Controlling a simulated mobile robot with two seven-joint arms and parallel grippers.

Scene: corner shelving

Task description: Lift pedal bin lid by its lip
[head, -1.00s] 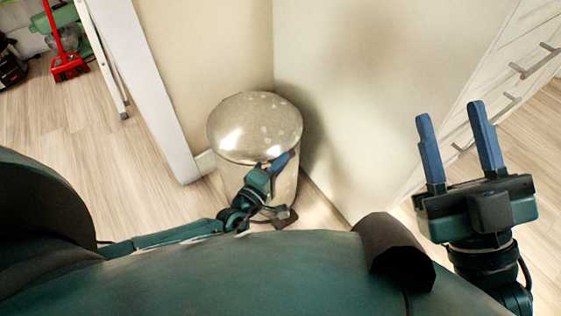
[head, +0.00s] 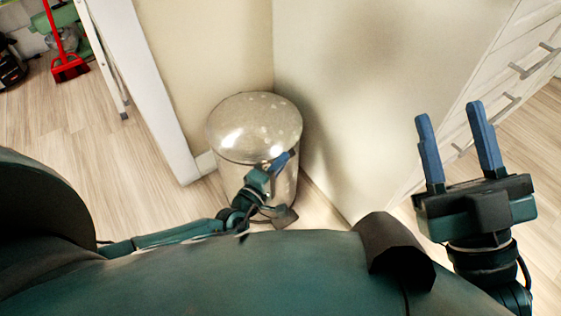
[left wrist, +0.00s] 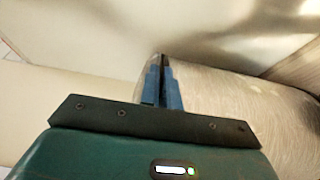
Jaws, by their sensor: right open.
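The pedal bin (head: 285,185) is a shiny metal cylinder standing in the wall corner. Its domed lid (head: 250,125) lies down on the body. My left gripper (head: 283,158) is at the lid's front right rim. In the left wrist view its blue fingers (left wrist: 162,62) are close together against the bin (left wrist: 235,95). A narrow dark gap shows between them. I cannot tell whether the lid's lip is between the fingertips. My right gripper (head: 457,125) is open and empty, pointing up, well to the right of the bin.
Pale walls (head: 350,90) stand close behind and right of the bin. A white panel edge (head: 155,95) is at its left. White drawers with handles (head: 530,65) are at the far right. Wooden floor (head: 85,165) is clear at the left.

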